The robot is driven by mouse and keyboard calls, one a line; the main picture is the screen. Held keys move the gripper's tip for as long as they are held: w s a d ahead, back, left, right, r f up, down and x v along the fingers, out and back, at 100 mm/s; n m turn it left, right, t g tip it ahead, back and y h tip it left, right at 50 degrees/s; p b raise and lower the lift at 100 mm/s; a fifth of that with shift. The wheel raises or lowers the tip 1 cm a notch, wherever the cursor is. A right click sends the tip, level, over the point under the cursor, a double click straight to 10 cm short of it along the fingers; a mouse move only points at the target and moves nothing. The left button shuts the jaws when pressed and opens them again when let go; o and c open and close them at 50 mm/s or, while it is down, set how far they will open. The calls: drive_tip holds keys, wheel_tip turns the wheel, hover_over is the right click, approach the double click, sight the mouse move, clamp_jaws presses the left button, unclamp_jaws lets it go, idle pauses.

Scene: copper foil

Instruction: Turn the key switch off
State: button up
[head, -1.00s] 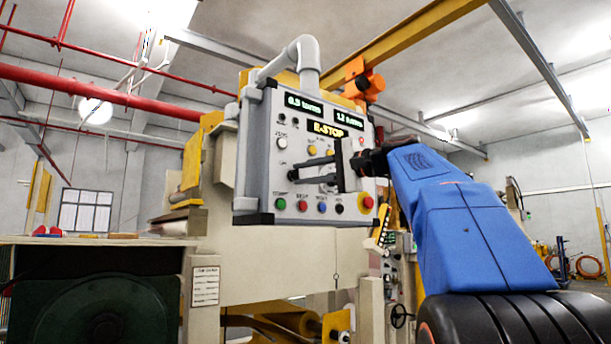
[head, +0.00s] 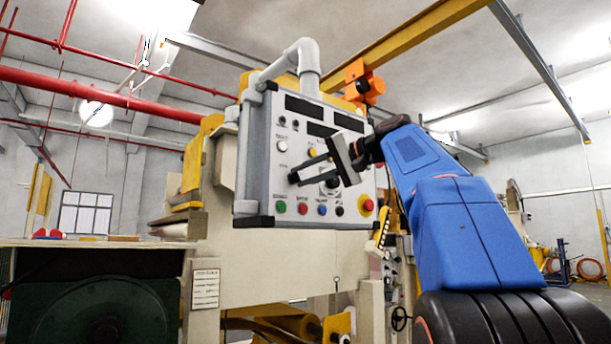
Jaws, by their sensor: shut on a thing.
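A grey control panel (head: 265,200) hangs from a pipe arm in the middle of the head view. Its display windows (head: 303,106) are dark. My gripper (head: 298,172) reaches in from the right, and its two dark fingers are tilted across the panel face. The fingertips are at the left-middle of the panel, shut on the key switch (head: 293,178). The switch is small and dark, and the fingers partly hide it, so its exact angle is hard to read.
Green (head: 281,207), red, blue and black buttons line the panel's bottom. A red emergency button (head: 367,206) sits at the lower right corner. A white knob (head: 282,147) is above the key switch. A cream machine body (head: 265,260) stands below.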

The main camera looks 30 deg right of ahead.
drive_tip(key=shift+f, duration=0.1)
drive_tip(key=o, duration=1.1)
drive_tip(key=shift+c, duration=0.2)
drive_tip(key=v, duration=1.7)
drive_tip(key=shift+s, duration=0.15)
drive_tip(key=shift+d, duration=0.1)
